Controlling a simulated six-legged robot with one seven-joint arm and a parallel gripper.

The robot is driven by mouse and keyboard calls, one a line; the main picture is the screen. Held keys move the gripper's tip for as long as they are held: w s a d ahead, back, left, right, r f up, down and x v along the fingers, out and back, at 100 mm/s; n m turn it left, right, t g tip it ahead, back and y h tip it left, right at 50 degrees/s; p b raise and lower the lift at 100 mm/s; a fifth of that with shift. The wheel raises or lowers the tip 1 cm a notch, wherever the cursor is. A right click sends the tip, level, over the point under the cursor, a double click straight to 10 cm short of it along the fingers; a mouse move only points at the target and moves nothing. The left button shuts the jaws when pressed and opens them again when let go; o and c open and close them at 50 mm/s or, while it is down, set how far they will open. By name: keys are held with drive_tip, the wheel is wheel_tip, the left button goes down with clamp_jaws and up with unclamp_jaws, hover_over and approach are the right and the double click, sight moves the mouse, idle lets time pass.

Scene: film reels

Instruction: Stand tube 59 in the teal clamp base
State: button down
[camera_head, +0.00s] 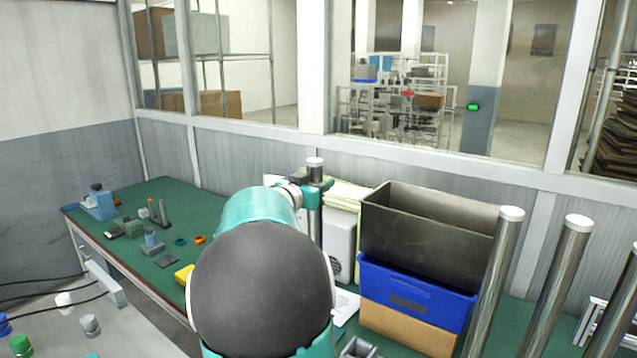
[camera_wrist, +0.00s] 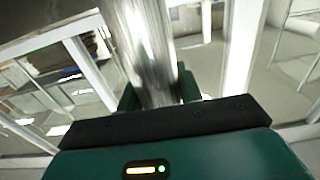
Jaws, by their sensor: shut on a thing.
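My gripper (camera_head: 316,186) is shut on a tall shiny metal tube (camera_head: 314,220), held upright with its pale cap above the jaws. The tube's lower part is hidden behind my arm. In the wrist view the tube (camera_wrist: 145,45) runs up between the fingers of my gripper (camera_wrist: 158,92). No number is readable on it, so I cannot tell if it is tube 59. A small teal piece (camera_head: 93,355) shows at the bottom edge of the head view, cut off. I cannot tell whether it is the teal clamp base.
Several capped metal tubes (camera_head: 490,270) stand at the right. A dark open bin (camera_head: 425,235) sits on a blue crate (camera_head: 410,295) and a cardboard box (camera_head: 405,328), right of the held tube. The green bench (camera_head: 130,205) carries small parts. A grey table (camera_head: 130,325) is at lower left.

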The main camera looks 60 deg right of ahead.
drive_tip(key=shift+f, duration=0.4)
drive_tip(key=c, duration=1.2)
unclamp_jaws()
drive_tip(key=shift+c, duration=0.2)
drive_tip(key=shift+f, duration=0.1)
drive_tip(key=shift+a, duration=0.15)
drive_tip(key=w+a, duration=0.1)
drive_tip(key=a, duration=0.9)
drive_tip(key=shift+w+a, duration=0.3)
drive_tip(key=shift+w, duration=0.1)
